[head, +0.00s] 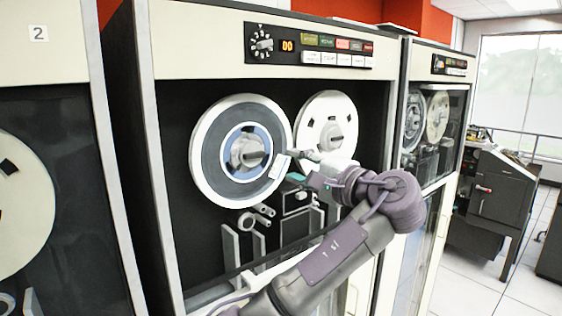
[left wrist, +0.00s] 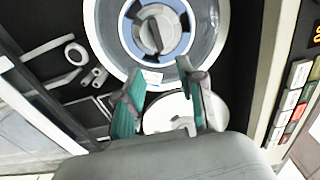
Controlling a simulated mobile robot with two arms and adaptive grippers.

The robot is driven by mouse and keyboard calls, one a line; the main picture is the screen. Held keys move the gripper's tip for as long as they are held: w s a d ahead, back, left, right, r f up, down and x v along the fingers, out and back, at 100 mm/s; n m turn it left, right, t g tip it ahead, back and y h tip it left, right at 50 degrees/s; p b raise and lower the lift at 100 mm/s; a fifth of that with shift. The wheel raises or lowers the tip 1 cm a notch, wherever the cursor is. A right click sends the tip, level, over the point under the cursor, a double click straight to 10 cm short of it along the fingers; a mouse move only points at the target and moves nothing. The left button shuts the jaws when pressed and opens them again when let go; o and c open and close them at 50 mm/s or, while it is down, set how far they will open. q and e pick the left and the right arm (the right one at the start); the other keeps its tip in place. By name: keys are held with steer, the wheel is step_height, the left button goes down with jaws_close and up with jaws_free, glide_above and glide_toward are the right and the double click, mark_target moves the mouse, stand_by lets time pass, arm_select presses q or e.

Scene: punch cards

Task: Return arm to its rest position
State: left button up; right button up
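My left gripper (head: 296,166) is in front of the open tape drive, beside the right edge of the left tape reel (head: 208,160). In the left wrist view its two green-padded fingers (left wrist: 160,71) stand apart with nothing held between them. The reel, with its blue hub ring (left wrist: 184,38), lies just beyond the fingertips; whether they touch it I cannot tell. My left arm reaches up from the bottom of the head view. My right gripper is not in view.
A second white reel (head: 318,108) is mounted to the right, partly behind my gripper. A control panel (head: 310,46) with buttons is above. Other tape cabinets stand on both sides. A dark machine (head: 497,190) stands at the right, with open floor (head: 520,295) before it.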

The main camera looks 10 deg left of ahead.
arm_select(q)
steer(key=shift+v, duration=1.05)
